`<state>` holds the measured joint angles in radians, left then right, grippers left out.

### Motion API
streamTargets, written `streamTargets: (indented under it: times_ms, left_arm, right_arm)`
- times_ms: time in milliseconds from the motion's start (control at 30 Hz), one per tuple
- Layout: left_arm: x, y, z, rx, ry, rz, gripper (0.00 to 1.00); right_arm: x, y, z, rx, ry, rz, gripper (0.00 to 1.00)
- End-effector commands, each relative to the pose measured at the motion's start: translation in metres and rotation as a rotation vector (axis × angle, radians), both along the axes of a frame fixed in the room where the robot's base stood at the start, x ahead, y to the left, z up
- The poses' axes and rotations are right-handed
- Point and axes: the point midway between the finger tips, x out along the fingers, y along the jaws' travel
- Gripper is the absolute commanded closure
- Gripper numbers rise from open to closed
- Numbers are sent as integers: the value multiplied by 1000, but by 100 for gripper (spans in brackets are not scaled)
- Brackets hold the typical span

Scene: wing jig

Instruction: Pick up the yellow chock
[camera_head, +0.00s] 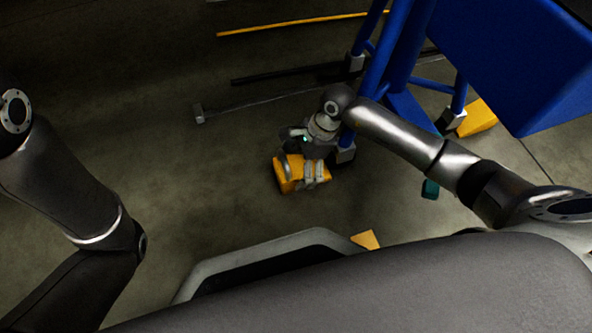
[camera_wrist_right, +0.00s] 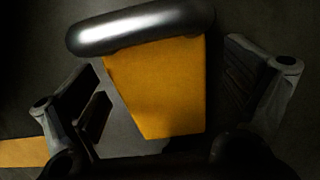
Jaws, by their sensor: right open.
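The yellow chock (camera_head: 288,178) lies on the floor at the foot of the blue stand, with a rounded grey metal bar on it. My right gripper (camera_head: 312,174) is over its right part and partly hides it. In the right wrist view the chock (camera_wrist_right: 160,90) and its grey bar (camera_wrist_right: 140,24) lie between the two spread fingers. Dark gaps show on both sides, so the fingers look apart from it. My left arm shows at the left of the head view, but its gripper is out of frame.
The blue stand (camera_head: 402,40) rises just right of my right gripper. Another yellow block (camera_head: 478,118) is by its right foot, with a small teal object (camera_head: 430,188) nearby. A yellow piece (camera_head: 367,240) shows beside my base. The floor left of the chock is clear.

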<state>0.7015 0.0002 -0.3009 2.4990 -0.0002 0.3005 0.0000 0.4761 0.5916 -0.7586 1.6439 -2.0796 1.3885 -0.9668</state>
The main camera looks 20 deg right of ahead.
Motion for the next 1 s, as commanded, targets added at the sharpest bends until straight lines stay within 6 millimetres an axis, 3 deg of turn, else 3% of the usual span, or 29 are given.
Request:
streamTargets:
  times_ms: [67,333,900,1000]
  left_arm:
    - [1,0,-8,0,2,0,60]
    - [1,0,-6,0,2,0,60]
    - [-1,1,-6,-1,-1,1,60]
    - [-1,1,-6,-1,-1,1,60]
  right_arm:
    - [-2,4,-9,2,0,2,4]
    - [-2,4,-8,1,0,2,5]
    - [-2,4,-8,1,1,3,78]
    - [-1,5,-7,4,-3,3,82]
